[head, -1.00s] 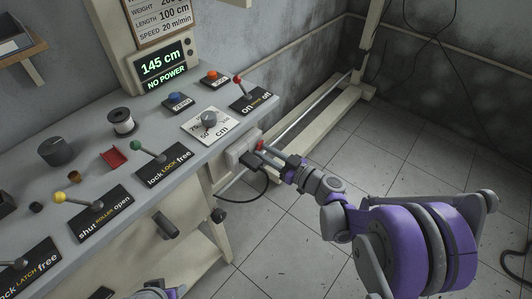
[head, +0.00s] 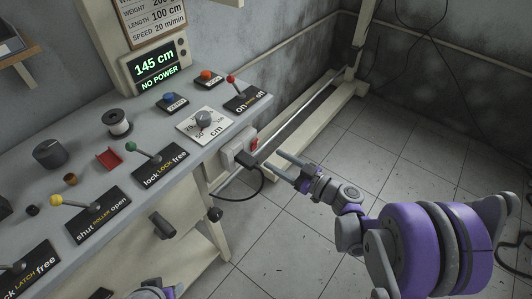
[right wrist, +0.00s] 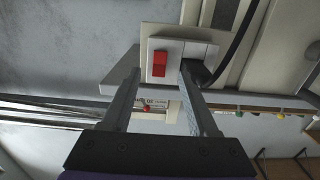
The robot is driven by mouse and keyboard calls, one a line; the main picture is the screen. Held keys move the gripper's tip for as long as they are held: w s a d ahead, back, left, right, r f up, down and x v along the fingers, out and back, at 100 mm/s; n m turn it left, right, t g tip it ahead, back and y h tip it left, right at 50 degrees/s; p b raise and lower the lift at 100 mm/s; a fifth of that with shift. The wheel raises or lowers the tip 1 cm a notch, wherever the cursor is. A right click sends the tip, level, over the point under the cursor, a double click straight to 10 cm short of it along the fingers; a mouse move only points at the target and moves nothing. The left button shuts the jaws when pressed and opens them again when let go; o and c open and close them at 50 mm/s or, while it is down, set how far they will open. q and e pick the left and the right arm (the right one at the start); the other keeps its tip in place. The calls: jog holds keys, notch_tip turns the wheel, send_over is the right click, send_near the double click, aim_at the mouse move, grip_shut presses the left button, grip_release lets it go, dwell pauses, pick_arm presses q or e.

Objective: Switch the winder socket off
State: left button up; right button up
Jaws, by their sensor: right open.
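The winder socket (head: 229,154) is a pale box on the right end of the bench, with a red rocker switch (head: 254,142) and a black plug (head: 244,159) with its cable in it. In the right wrist view the red switch (right wrist: 159,64) shows between the fingers, with the black plug (right wrist: 201,74) to its right. I cannot tell which way the rocker is tilted. My right gripper (head: 278,162) is open and empty, a short way off the socket, its fingers pointing at it. The display (head: 158,68) reads "145 cm" and "NO POWER".
The bench top (head: 88,140) holds a red-knobbed lever (head: 231,79), a dial (head: 204,119), a green-knobbed lever (head: 131,146) and a yellow-knobbed lever (head: 56,200). The plug's cable loops below the socket. The tiled floor (head: 330,240) to the right is open.

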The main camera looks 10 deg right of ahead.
jog(key=v, duration=0.4)
jog(key=shift+s+f, duration=0.1)
dwell(0.3)
